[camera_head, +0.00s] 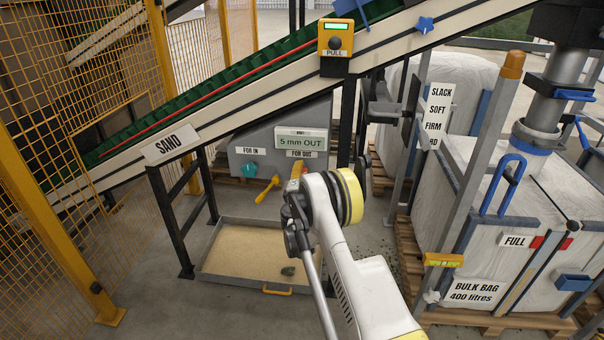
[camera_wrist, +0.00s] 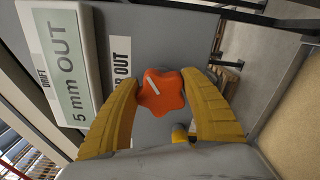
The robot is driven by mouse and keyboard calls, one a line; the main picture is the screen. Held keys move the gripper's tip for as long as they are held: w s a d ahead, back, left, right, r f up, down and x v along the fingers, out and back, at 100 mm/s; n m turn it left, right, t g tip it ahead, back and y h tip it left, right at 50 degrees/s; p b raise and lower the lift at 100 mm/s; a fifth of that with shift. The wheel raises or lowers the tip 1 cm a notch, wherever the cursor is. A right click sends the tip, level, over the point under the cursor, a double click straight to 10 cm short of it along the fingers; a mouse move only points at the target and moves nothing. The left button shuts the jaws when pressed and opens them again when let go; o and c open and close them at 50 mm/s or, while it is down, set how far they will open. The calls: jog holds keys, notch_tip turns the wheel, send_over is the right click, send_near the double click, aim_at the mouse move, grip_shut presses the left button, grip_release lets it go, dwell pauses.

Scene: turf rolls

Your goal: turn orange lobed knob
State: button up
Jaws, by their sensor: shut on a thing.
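The orange lobed knob (camera_wrist: 161,92) sits on the grey panel, with a pale line on its face. In the wrist view my gripper (camera_wrist: 160,95) has its two yellow fingers on either side of the knob, shut on it. In the head view only a small part of the knob (camera_head: 296,172) shows; my arm and gripper (camera_head: 301,178) hide most of it. A display (camera_wrist: 64,65) next to it reads "5 mm OUT"; it also shows in the head view (camera_head: 300,142).
A teal knob (camera_head: 249,170) and a yellow handle (camera_head: 266,188) are on the same grey box to the left. A sand tray (camera_head: 212,273) lies on the floor below. The conveyor (camera_head: 195,115) runs above. A bulk bag (camera_head: 478,270) stands on the right.

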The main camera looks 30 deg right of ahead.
jog(key=m, duration=0.6)
jog(key=shift+f+m, duration=0.2)
jog(key=shift+m, duration=0.1)
jog(key=m, duration=0.5)
jog(key=shift+a+f+m, duration=0.1)
jog(key=shift+f+m, duration=0.05)
jog(key=shift+m, duration=0.15)
jog(key=o, duration=1.2)
jog(key=v, duration=1.2)
jog(key=shift+w, duration=0.1)
